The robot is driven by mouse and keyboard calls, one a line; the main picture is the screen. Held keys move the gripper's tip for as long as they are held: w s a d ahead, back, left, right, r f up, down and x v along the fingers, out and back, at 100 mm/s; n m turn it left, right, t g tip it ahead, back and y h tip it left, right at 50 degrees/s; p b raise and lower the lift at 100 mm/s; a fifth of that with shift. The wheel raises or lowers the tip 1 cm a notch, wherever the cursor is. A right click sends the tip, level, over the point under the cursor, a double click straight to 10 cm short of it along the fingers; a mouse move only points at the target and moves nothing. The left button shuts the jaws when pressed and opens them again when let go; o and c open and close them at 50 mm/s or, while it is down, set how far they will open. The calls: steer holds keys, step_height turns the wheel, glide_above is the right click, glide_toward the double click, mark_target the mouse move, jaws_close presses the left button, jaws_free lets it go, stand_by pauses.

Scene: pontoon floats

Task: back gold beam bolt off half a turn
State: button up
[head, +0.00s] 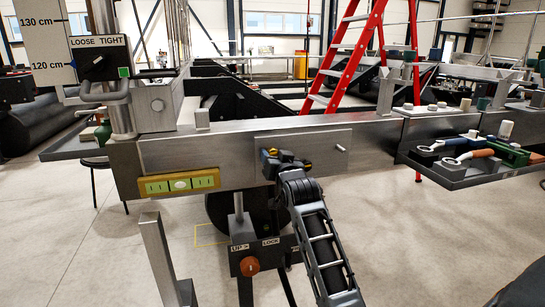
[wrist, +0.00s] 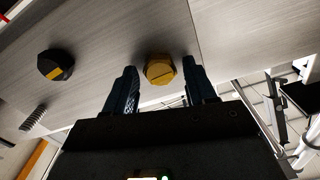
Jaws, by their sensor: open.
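The gold beam bolt (wrist: 159,69) is a hex head with a slot line across its face, set in the grey metal beam plate (wrist: 110,45). In the wrist view my gripper (wrist: 160,76) is open, with one dark finger on each side of the bolt and gaps showing between. No grip on the bolt shows. In the head view my gripper (head: 285,160) is at the beam plate (head: 325,138) and covers most of the bolts there.
A black bolt with a yellow stripe (wrist: 56,65) is beside the gold one, with a threaded stud (wrist: 33,118) beyond. A yellow level (head: 180,183) hangs on the beam (head: 220,150). A tool tray (head: 470,172) is at right. A control box (head: 258,261) stands below the beam.

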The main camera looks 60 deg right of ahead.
steer(key=m+b, duration=0.2)
steer(key=m, duration=0.6)
steer(key=shift+m, duration=0.4)
steer(key=c, duration=0.9)
steer(key=shift+r+n+p, duration=0.2)
steer(key=shift+n+p, duration=0.7)
steer(key=shift+n, duration=0.3)
steer(key=n+p, duration=0.2)
steer(key=n, duration=0.3)
steer(key=shift+p, duration=0.4)
steer(key=n+p, duration=0.1)
steer(key=n, duration=0.1)
steer(key=shift+n, duration=0.4)
steer(key=shift+f+n+p, duration=0.25)
steer(key=shift+n+p, duration=0.2)
steer(key=shift+n, duration=0.55)
